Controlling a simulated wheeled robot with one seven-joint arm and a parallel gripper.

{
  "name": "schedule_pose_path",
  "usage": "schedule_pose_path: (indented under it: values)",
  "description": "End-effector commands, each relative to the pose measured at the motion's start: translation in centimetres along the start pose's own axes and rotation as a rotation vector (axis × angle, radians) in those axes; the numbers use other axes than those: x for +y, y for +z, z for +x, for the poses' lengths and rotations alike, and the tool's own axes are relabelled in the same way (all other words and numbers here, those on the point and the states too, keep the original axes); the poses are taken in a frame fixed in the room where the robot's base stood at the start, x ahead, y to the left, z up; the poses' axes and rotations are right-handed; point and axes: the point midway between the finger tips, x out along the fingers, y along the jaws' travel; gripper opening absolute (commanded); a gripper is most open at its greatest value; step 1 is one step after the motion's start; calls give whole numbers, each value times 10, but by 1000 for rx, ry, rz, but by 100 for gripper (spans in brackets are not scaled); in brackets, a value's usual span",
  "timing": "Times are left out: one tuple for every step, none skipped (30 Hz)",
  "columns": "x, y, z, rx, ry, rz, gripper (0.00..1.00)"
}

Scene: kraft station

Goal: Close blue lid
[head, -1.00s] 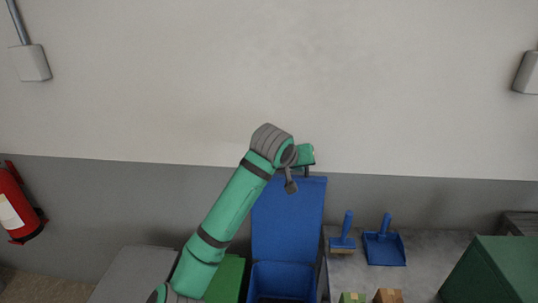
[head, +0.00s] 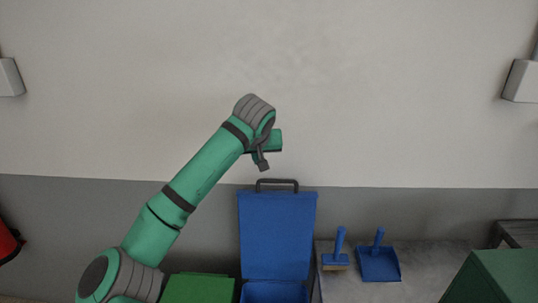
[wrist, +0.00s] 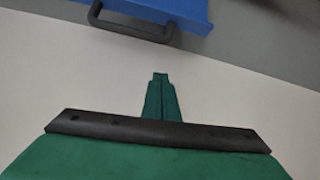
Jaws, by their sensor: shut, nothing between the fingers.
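The blue lid (head: 278,236) stands open and upright behind the blue bin (head: 274,292), whose front is cut off by the lower picture edge. A dark handle (head: 277,182) sits on the lid's top edge. My gripper (head: 262,164) is above and slightly left of the handle in the head view, apart from it. In the wrist view, my gripper's fingers (wrist: 160,78) are together with nothing between them. The handle (wrist: 130,28) and the lid's edge (wrist: 185,10) show beyond the fingertips there, with a gap between.
A green bin (head: 198,289) stands left of the blue one. A blue brush (head: 337,252) and a blue dustpan (head: 379,262) are on the grey surface (head: 430,258) to the right. A large green box (head: 490,280) is at lower right. The wall above is clear.

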Motion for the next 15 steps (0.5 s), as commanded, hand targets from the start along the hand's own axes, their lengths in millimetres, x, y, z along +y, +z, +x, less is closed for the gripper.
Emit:
schedule_pose_path:
  values:
    - [0,0,8,-1,0,0,0]
    - [2,0,12,-1,0,2,0]
    - [5,0,18,-1,3,4,0]
    - [7,0,22,-1,5,6,0]
    - [9,1,26,-2,6,8,0]
    - [12,1,31,-1,9,11,0]
    - [14,1,35,-1,10,13,0]
    - [15,1,39,-2,11,14,0]
    - [17,4,37,1,13,17,0]
    - [18,7,35,2,14,18,0]
    - [18,10,34,2,14,19,0]
    - [19,14,33,2,14,20,0]
    - [19,17,32,2,14,20,0]
    - [19,20,31,1,14,20,0]
    - [19,24,30,1,15,20,0]
